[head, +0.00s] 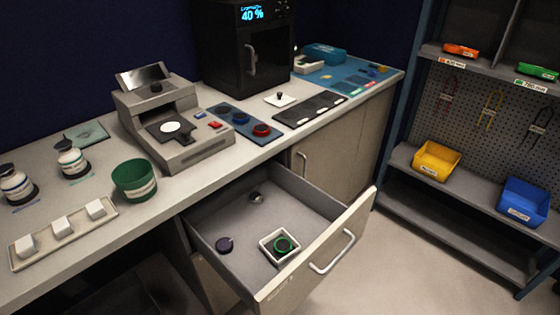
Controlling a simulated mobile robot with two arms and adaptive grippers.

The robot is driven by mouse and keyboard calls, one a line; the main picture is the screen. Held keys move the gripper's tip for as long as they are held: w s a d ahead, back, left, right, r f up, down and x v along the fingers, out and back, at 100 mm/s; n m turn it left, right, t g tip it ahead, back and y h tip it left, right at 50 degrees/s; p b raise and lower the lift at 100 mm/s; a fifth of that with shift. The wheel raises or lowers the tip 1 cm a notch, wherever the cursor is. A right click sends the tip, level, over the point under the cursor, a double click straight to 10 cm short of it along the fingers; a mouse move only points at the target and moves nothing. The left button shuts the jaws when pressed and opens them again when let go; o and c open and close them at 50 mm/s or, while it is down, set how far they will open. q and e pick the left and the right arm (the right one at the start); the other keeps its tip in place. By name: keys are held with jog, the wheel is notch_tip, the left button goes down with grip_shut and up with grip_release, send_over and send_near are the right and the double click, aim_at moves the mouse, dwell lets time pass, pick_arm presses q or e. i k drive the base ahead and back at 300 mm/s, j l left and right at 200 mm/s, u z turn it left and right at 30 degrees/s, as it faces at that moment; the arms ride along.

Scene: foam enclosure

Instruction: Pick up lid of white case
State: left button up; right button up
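A flat white square piece with a dark knob (289,102), which looks like a lid, lies on the counter in front of the black oven-like box. A small open white square case (265,247) sits in the pulled-out drawer, near its front, with a dark round thing with a green ring (283,245) in it. The white piece and the case are well apart. Neither of my grippers is in view.
A grey instrument (190,152), a blue panel with round knobs (240,121) and a black strip (308,108) stand near the white piece.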

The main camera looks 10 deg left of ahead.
aim_at(279, 100)
jog(key=l+u, duration=0.15)
jog(key=u, duration=0.5)
jog(key=i+l+u, duration=0.1)
jog(key=l+u, duration=0.25)
jog(key=l, duration=0.35)
jog(key=l+u, duration=0.35)
jog(key=l, duration=0.35)
jog(key=l+u, duration=0.35)
jog(key=l, duration=0.35)
